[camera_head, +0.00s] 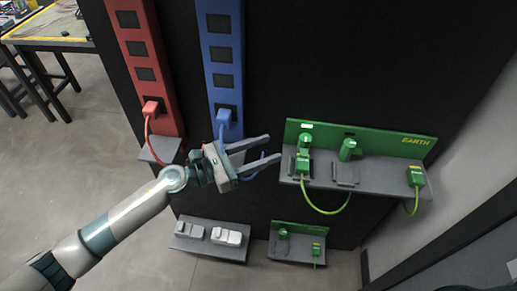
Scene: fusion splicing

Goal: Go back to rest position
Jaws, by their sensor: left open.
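My left arm comes in from the lower left. Its gripper (270,152) is open and empty, with its fingers pointing right toward the green shelf unit marked EARTH (375,178). The fingertips look close to the left edge of that unit; I cannot tell whether they touch it. On the unit a green connector (304,145) is on the left, with a green cable (310,200) hanging in a loop. Another green connector (349,149) is in the middle and a third (416,176) at the right edge. My right gripper is not in view.
A red socket strip (128,20) and a blue socket strip (219,37) stand on the black panel (300,60), each with a plug low down. Below are a grey shelf with pale blocks (226,237) and a small green unit (290,232). A table (50,30) is far left. Floor (60,150) is clear at left.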

